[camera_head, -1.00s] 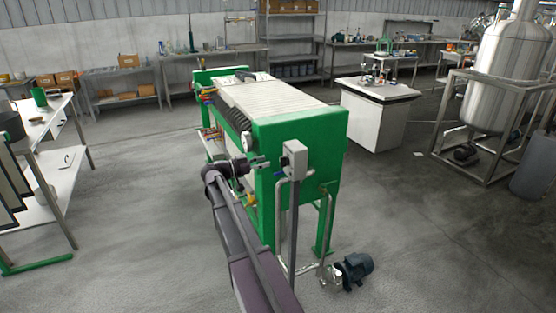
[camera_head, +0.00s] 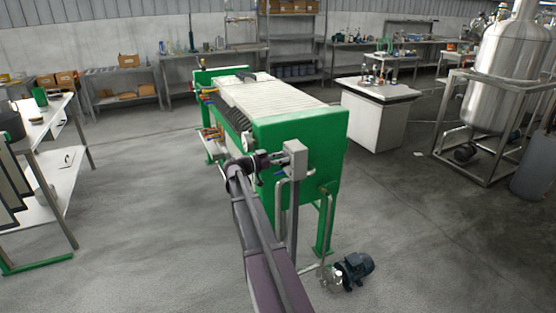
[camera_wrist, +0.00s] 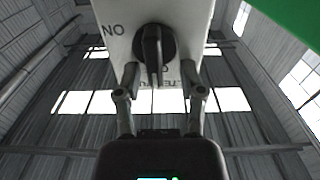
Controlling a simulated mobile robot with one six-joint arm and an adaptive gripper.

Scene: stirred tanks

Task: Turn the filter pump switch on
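The filter pump switch is a black rotary knob (camera_wrist: 152,45) on the face of a pale grey box (camera_wrist: 190,35) in the wrist view. Its handle stands vertical in the picture. Letters reading "NO" show left of the knob; other lettering below is partly hidden. In the head view the box (camera_head: 296,158) tops a grey post; its knob is hidden there. My gripper (camera_wrist: 160,73) is open and empty, one fingertip on each side of the handle's lower end, with gaps visible. It also shows close to the box's left side in the head view (camera_head: 276,160).
A green filter press (camera_head: 300,125) stands right behind the box, with pipes beside the post. A dark pump motor (camera_head: 355,267) sits on the floor below. The floor left of the press is open, up to a white table (camera_head: 70,165).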

